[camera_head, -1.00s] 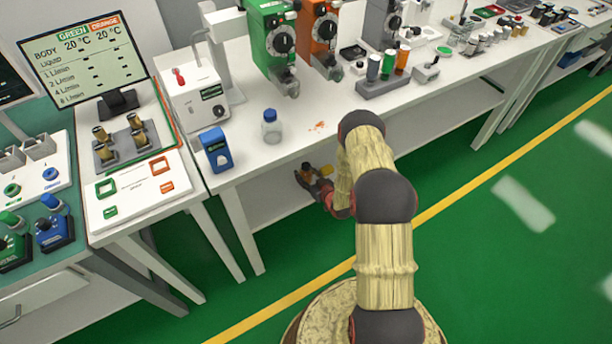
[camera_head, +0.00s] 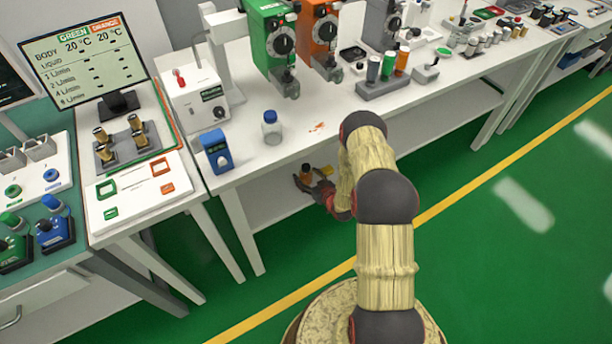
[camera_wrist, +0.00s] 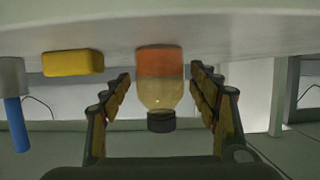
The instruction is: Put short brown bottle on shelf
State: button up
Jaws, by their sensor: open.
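The short brown bottle (camera_head: 305,170) is on the lower shelf (camera_head: 265,205) under the white bench in the head view. In the wrist view, which appears upside down, the bottle (camera_wrist: 160,92) shows an orange band, a pale amber body and a dark cap. Its base appears to rest on the shelf surface (camera_wrist: 230,25), and it looks upright. My gripper (camera_head: 312,182) is at the shelf beside the bottle. In the wrist view my gripper's fingers (camera_wrist: 160,80) are open, one on each side of the bottle, with gaps on both sides.
A yellow block (camera_wrist: 73,62) lies on the shelf beside the bottle. A blue-handled object (camera_wrist: 15,120) is at the wrist view's left edge. The bench top (camera_head: 330,145) overhangs the shelf and carries a clear blue-capped bottle (camera_head: 271,128) and a blue box (camera_head: 215,151).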

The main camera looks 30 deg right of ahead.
jog(key=p+v, duration=0.3)
jog(key=v, duration=0.8)
